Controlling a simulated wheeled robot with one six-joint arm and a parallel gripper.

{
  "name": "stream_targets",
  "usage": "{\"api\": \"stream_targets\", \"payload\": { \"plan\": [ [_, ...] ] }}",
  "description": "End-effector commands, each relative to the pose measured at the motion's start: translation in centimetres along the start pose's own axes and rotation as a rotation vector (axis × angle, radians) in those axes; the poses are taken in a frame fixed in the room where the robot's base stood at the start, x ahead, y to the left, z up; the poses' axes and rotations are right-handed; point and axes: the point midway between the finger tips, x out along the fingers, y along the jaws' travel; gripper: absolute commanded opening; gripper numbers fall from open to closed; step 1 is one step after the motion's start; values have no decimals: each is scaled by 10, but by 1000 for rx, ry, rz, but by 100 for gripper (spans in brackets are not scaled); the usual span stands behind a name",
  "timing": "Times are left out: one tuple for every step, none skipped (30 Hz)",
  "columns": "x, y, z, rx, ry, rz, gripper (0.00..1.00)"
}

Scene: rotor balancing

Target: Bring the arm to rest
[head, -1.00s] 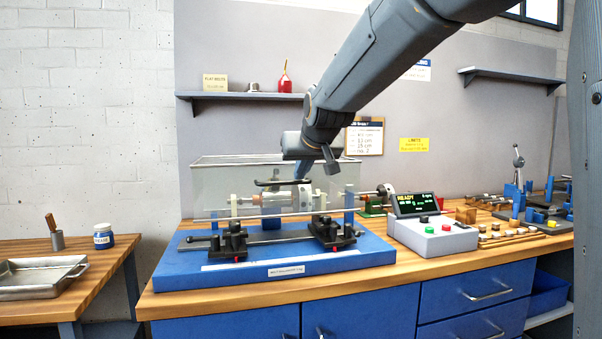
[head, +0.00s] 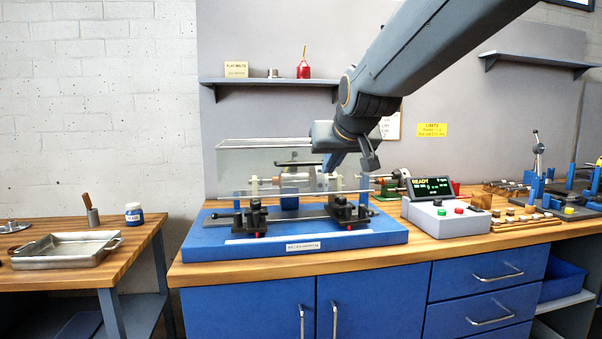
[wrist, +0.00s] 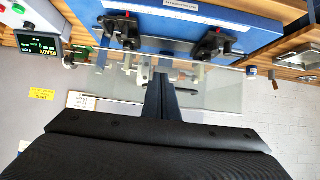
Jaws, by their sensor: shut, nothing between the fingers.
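My gripper (head: 331,166) hangs from my arm in front of the balancing machine's clear guard (head: 235,165). Its fingers are together with nothing between them; in the wrist view the shut fingers (wrist: 158,82) point toward the machine. The balancing machine has a blue base (head: 215,246) on the bench, with black supports (head: 254,217) and a pale rotor (head: 293,181) behind the front rail. The gripper overlaps the rotor area in the head view; I cannot tell how far apart they are.
A control box (head: 447,219) with a lit READY display (head: 432,188) stands right of the machine. A wooden side table (head: 135,236) at left holds a metal tray (head: 65,250) and a jar (head: 134,214). A wall shelf (head: 265,81) is behind my arm.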

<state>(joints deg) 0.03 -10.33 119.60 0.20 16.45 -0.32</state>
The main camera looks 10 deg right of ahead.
Motion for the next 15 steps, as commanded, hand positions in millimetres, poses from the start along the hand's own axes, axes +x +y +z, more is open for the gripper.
{"api": "stream_targets", "payload": {
  "plan": [
    [7,0,14,0,-37,0,0],
    [9,0,24,1,-63,-1,0],
    [10,0,41,1,-104,-1,0],
    [9,-1,56,2,-140,-1,0],
    [8,-1,74,2,-181,-1,0],
    [8,-1,100,3,-243,-2,0],
    [6,-1,120,4,-291,-2,0],
    [4,-2,141,5,-341,-2,0],
    [0,-2,168,5,-407,-2,0],
    [-4,-2,189,6,-457,-2,0],
    [-8,-2,209,7,-507,-2,0],
    [-17,-2,235,7,-572,-2,0],
    [-23,-2,254,8,-618,-2,0],
    [-31,-3,272,8,-663,-2,0],
    [-41,-3,292,9,-716,-2,0]
  ]
}}
